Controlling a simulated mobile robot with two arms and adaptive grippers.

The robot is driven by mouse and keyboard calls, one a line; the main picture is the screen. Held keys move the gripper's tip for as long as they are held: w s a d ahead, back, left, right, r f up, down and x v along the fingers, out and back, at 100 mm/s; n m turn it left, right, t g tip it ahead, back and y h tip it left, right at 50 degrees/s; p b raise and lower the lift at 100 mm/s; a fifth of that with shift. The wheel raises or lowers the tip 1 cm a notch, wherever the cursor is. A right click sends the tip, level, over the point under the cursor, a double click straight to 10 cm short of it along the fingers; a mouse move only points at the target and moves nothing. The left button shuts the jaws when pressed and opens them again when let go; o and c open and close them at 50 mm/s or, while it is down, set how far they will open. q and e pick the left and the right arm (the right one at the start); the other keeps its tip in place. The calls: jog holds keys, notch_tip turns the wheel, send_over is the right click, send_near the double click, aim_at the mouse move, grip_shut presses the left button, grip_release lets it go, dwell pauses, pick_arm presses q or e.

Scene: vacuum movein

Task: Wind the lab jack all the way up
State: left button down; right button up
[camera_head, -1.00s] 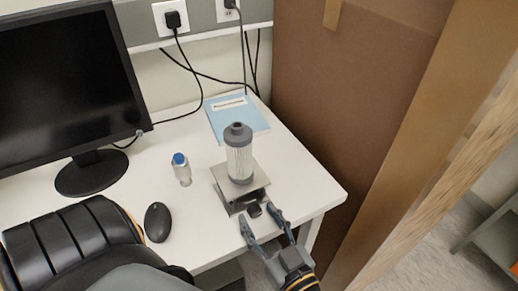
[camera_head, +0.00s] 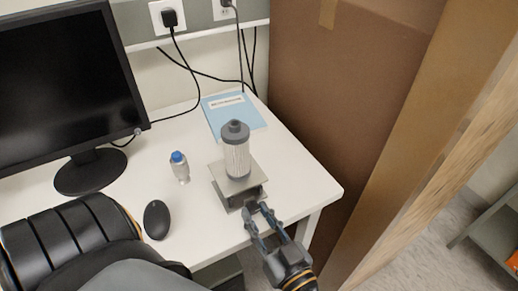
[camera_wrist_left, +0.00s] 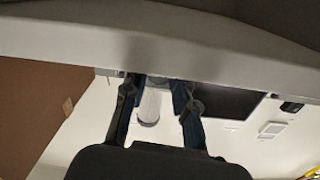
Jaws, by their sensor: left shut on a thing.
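The lab jack (camera_head: 221,182) stands near the front right corner of the white desk, with its top plate low above its base. A grey filter cartridge with a clear pleated body (camera_head: 237,157) stands upright on the plate. My left gripper (camera_head: 258,211) is at the jack's front side, its fingers shut on the dark knob, which they mostly hide. In the left wrist view the two fingers (camera_wrist_left: 157,88) reach up on either side of a pale cylinder, probably the cartridge. The knob cannot be made out there. My right gripper is not in view.
A blue-capped vial (camera_head: 180,168), a mouse (camera_head: 157,220) and a monitor (camera_head: 70,90) are left of the jack. A blue booklet (camera_head: 233,113) lies behind it. A tall brown panel (camera_head: 345,90) stands close to the desk's right edge (camera_head: 325,185).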

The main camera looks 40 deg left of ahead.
pick_arm(q)
jog(key=c, duration=1.1)
grip_release()
jog(key=shift+c, duration=0.2)
jog(key=shift+o, duration=0.4)
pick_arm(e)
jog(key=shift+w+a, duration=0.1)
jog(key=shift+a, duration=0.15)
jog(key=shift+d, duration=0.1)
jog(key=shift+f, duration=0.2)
